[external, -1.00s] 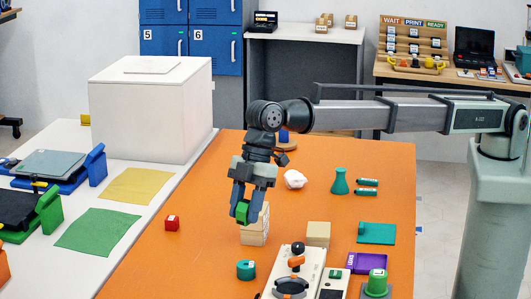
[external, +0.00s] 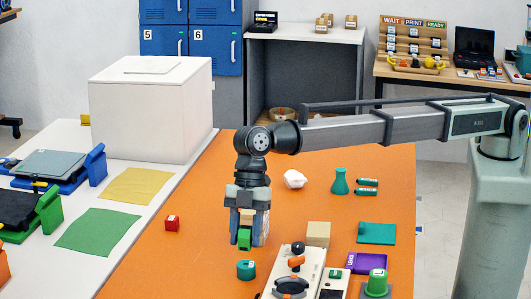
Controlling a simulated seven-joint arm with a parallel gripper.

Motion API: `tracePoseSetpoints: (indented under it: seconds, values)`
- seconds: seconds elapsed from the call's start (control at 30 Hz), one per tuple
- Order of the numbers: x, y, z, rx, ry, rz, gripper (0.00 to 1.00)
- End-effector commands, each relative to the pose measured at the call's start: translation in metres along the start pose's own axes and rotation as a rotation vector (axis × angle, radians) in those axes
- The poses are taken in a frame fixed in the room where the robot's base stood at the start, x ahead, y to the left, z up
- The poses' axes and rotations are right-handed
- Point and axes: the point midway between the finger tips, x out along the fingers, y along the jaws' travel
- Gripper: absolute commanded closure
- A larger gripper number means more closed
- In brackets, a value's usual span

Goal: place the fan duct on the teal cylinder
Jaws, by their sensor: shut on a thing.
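My gripper (external: 247,228) points straight down over the orange table, its fingers shut on a small green piece (external: 244,240), which I take to be the fan duct. The fingers hide part of it. The teal cylinder (external: 246,270) stands on the table nearer the camera, just below the held piece in the picture, with a gap between them. It is short and has a dark mark on top.
A stack of beige blocks (external: 263,230) is partly hidden by my gripper.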

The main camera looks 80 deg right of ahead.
Motion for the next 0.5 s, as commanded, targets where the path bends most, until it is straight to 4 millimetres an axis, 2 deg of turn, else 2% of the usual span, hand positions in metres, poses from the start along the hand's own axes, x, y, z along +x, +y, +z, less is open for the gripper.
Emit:
tracePoseSetpoints:
  seconds: [0.17,0.4,0.5]
  values:
    - [0.011,0.000,0.005,0.000,0.000,0.000,0.88]
    - [0.036,0.000,0.015,0.000,0.000,0.000,0.88]
    - [0.038,0.000,0.016,0.000,0.001,0.000,0.88]
